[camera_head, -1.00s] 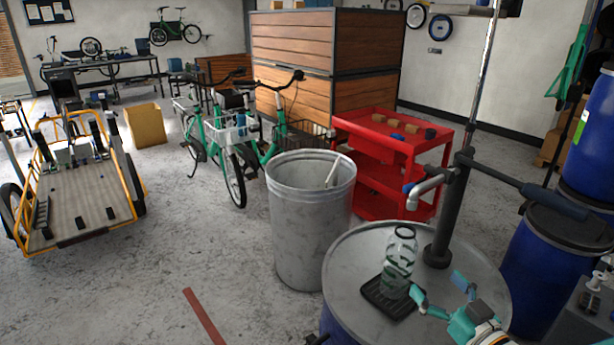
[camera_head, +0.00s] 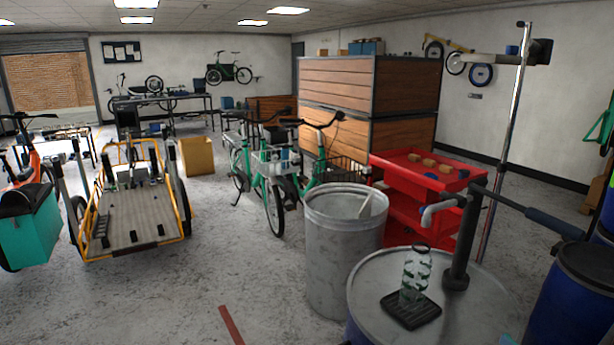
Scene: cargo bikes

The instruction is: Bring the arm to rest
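A clear bottle with dark green markings (camera_head: 415,272) stands upright on a black square tray (camera_head: 402,317) on top of a grey drum (camera_head: 368,283). Only a teal sliver of my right gripper (camera_head: 508,340) shows at the bottom edge, to the right of the tray and apart from the bottle. Its fingers are mostly cut off, so I cannot see whether they are open or shut. My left gripper is not in view.
A pump with a dark handle (camera_head: 545,222) rises from the drum behind the bottle. A grey bin (camera_head: 340,250), a red cart (camera_head: 385,165) and blue barrels (camera_head: 570,305) stand around the drum. A cargo bike (camera_head: 135,215) is at left. The floor between is mostly clear.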

